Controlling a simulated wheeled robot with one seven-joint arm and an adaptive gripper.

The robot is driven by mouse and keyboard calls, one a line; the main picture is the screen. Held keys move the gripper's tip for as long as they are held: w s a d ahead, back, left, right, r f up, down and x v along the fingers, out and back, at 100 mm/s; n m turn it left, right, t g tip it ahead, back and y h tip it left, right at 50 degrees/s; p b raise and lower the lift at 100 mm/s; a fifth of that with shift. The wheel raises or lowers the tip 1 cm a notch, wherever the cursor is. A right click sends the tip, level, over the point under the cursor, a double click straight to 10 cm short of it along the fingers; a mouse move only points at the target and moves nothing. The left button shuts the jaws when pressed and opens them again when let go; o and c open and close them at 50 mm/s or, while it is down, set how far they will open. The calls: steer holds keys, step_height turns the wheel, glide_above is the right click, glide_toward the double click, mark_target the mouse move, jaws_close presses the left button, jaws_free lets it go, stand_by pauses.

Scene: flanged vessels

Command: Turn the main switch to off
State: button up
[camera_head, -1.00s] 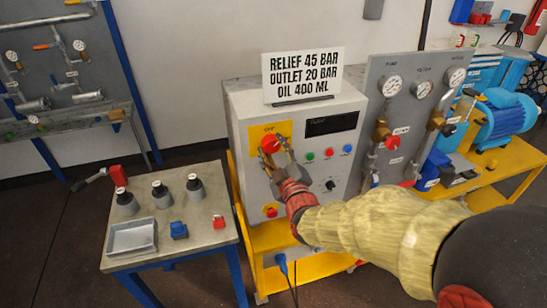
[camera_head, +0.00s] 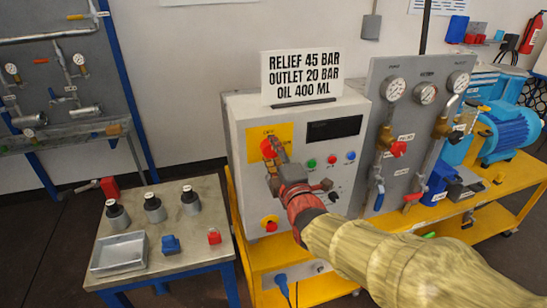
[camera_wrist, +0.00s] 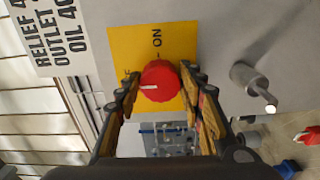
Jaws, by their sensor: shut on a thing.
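The main switch is a red round knob (camera_head: 268,148) on a yellow plate (camera_head: 286,131) on the front of the grey control box. In the wrist view the red knob (camera_wrist: 159,82) sits between the fingertips of my gripper (camera_wrist: 162,86), which is shut on it. The knob's white mark points left there, toward a label ending in F that a finger partly hides. The ON label (camera_wrist: 157,38) is above the knob in that view. In the head view my gripper (camera_head: 273,155) reaches the knob from below right and covers part of it.
Below the switch is another red knob on yellow (camera_head: 270,223). Green, red and blue buttons (camera_head: 331,159) are right of my gripper. A sign (camera_head: 301,76) stands on the box. Gauges (camera_head: 395,89) are at right; a side table (camera_head: 190,236) with bottles is at left.

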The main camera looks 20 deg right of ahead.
steer(key=shift+n, duration=0.3)
steer(key=o, duration=1.1)
steer(key=shift+o, duration=0.3)
steer(key=s, duration=1.2)
